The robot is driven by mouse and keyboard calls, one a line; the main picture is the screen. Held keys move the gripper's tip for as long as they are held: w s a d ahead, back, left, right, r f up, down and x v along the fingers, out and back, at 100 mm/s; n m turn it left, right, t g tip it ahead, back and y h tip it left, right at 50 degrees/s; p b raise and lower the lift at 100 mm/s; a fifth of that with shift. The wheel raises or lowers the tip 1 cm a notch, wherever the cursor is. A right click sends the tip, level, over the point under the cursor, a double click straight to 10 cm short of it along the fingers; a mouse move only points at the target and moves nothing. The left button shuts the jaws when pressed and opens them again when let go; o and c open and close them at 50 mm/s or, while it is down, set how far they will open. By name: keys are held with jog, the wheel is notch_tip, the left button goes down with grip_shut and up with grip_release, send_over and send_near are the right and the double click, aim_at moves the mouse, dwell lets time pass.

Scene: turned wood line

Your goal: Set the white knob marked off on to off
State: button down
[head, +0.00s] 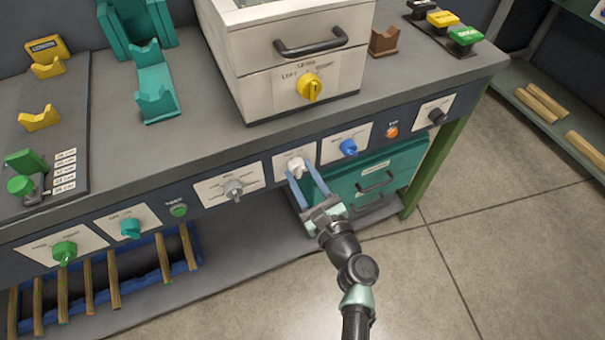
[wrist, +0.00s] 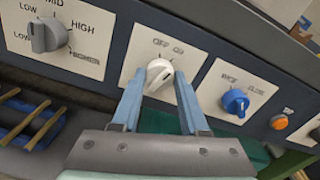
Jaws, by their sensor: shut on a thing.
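The white knob (head: 296,164) sits on a white plate on the bench's front panel. In the wrist view the white knob (wrist: 159,74) is below the small labels OFF and ON, with OFF on the left. A dark line on its face slants up to the right, seemingly towards ON. My gripper (head: 300,173) reaches the panel from below. Its two blue fingers stand on either side of the knob, and in the wrist view my gripper (wrist: 159,80) is shut on it. The fingertips partly hide the knob's sides.
A grey knob (wrist: 48,36) is left of the white one and a blue knob (wrist: 235,102) is right of it. An orange button (wrist: 279,122) lies further right. Teal drawers (head: 375,180) are below the panel. The floor in front is clear.

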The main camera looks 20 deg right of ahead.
jog(key=shift+f+b, duration=0.1)
jog(key=shift+b, duration=0.2)
jog(key=n+b, duration=0.3)
jog(key=n, duration=0.1)
jog(key=shift+f, duration=0.1)
jog(key=shift+n+b, duration=1.7)
jog(key=shift+n, duration=0.6)
jog(key=shift+c, duration=2.1)
grip_release()
jog(key=shift+r, duration=0.2)
jog(key=s, duration=1.3)
jog(key=shift+d, duration=0.2)
